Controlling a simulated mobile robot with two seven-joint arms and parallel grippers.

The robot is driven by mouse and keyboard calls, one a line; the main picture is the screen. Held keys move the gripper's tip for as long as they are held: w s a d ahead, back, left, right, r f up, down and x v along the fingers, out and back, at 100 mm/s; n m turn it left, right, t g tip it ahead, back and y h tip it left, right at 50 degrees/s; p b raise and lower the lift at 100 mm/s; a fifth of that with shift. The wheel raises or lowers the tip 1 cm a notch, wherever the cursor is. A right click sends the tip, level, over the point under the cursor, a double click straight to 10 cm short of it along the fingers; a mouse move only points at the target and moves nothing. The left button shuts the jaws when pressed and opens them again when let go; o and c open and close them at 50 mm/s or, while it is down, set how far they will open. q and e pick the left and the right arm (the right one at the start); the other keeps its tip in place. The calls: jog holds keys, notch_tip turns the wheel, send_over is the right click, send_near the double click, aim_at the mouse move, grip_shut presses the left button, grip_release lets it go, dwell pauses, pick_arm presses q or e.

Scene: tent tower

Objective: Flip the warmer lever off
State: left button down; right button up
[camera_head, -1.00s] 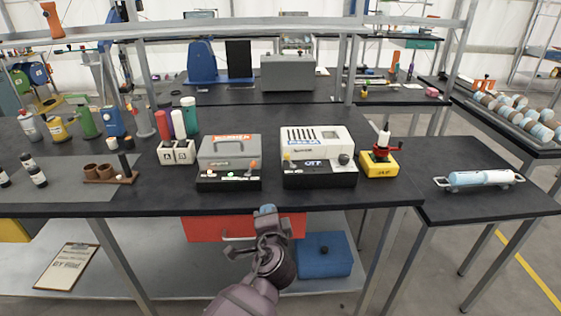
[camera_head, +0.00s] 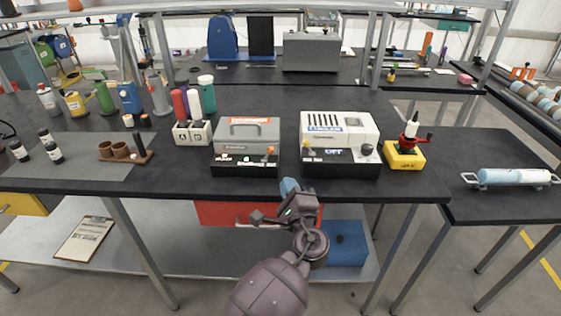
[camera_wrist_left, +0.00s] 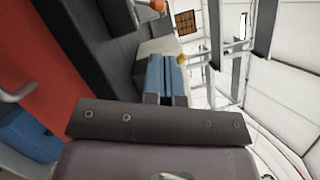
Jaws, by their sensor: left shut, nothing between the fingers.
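My left gripper (camera_head: 289,187) is shut and empty at the bench's front edge, below and in front of two devices. Its blue fingers lie together in the left wrist view (camera_wrist_left: 166,78). The left device is a grey box (camera_head: 247,132) with a handled lid and a black front panel; an orange knob (camera_head: 270,150) stands at its right front. The right device is white and slotted (camera_head: 340,127), with a lit display and a dark round knob (camera_head: 367,149). I cannot tell from labels which is the warmer. An orange knob (camera_wrist_left: 157,5) shows at the wrist view's top. The gripper touches neither device.
A yellow-based stand (camera_head: 404,158) is right of the white device. A white rack (camera_head: 193,134) with coloured tubes is left of the grey box. A red drawer (camera_head: 222,214) and blue box (camera_head: 348,240) are below the bench top (camera_head: 180,180).

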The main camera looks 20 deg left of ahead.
aim_at(273, 149)
pick_arm(q)
jog(key=x, duration=1)
dwell(0.4)
jog(key=shift+s+a+r+n+g, duration=0.1)
jog(key=shift+a+r+n+g, duration=0.15)
jog(key=shift+n, duration=0.4)
jog(key=shift+s+a+r+n+g, duration=0.15)
jog(key=shift+n+g, duration=0.1)
jog(key=shift+n, duration=0.4)
jog(key=shift+w+r, duration=0.1)
jog(key=n, duration=0.1)
jog(key=a+n, duration=0.1)
jog(key=n, duration=0.1)
jog(key=shift+r+g, duration=0.4)
jog(key=shift+s+a+r+n+g+h+p, duration=0.15)
jog(key=shift+a+n+h, duration=0.15)
jog(key=shift+n, duration=0.4)
jog(key=shift+s+a+n+g+h+p, duration=0.2)
jog(key=shift+a+n+h, duration=0.1)
jog(key=shift+n, duration=0.4)
jog(key=shift+a+n, duration=0.2)
jog(key=shift+n, duration=0.2)
jog(key=shift+s+a+n+h, duration=0.1)
jog(key=shift+a+n+h, duration=0.05)
jog(key=shift+n+h, duration=0.15)
jog(key=shift+a, duration=0.25)
